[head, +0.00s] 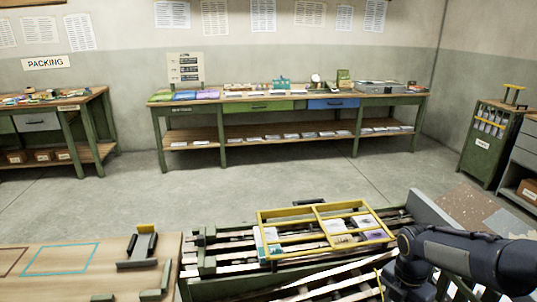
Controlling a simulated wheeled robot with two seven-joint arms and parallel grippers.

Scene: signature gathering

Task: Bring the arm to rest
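My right arm (465,258), dark blue and black, comes in from the lower right edge and bends down near the yellow frame. Its gripper does not show; the arm's lower end runs out of the bottom of the picture. My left arm and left gripper are not in view. A yellow divided frame (317,213) lies on a green slatted roller bench, just left of my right arm. White and purple packets (338,229) show inside its compartments.
A wooden table (60,256) with teal and brown outlines and a grey-black fixture (143,247) stands at lower left. A long green workbench (290,97) lines the back wall. A green cabinet (487,143) stands at right. The grey floor (260,184) between is clear.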

